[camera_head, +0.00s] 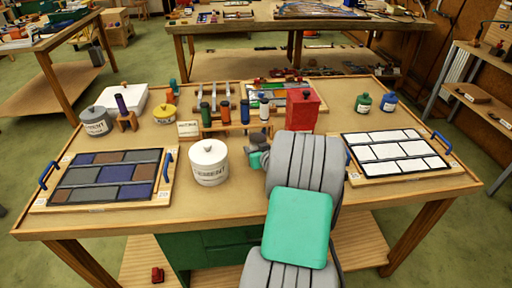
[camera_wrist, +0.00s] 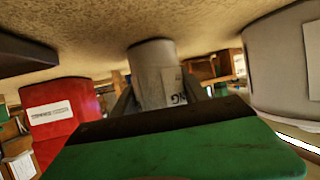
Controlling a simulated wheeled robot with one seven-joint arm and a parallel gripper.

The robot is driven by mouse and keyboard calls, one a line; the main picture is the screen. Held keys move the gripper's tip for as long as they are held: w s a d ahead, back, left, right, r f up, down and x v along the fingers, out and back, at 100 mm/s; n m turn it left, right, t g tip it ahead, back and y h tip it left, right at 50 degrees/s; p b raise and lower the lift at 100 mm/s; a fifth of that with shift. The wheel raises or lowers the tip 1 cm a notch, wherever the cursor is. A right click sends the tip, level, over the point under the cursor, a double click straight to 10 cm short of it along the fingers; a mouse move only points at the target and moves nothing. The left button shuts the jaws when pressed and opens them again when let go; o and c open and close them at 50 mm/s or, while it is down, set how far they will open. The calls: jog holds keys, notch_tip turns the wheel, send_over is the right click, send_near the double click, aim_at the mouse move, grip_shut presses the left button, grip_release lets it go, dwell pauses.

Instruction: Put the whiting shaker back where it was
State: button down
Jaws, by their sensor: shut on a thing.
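The whiting shaker (camera_wrist: 155,72) is a pale grey cylinder with a partly visible label ending in "NG" in the wrist view. My gripper (camera_wrist: 160,95) is shut on it, one dark finger on each side. The wrist view has the tabletop at the top, and the shaker's base is close to it; I cannot tell whether it touches. In the head view, the shaker's grey top (camera_head: 257,138) shows just beyond my green gripper (camera_head: 258,152), between the white pot (camera_head: 208,163) and the red canister (camera_head: 303,109). My arm hides part of this area.
A wooden rack with several coloured bottles (camera_head: 225,111) stands behind. A dark tiled panel (camera_head: 107,180) lies left, a white tiled panel (camera_head: 395,150) right. Bare tabletop lies in front.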

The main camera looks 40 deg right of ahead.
jog(key=c, duration=0.6)
grip_release()
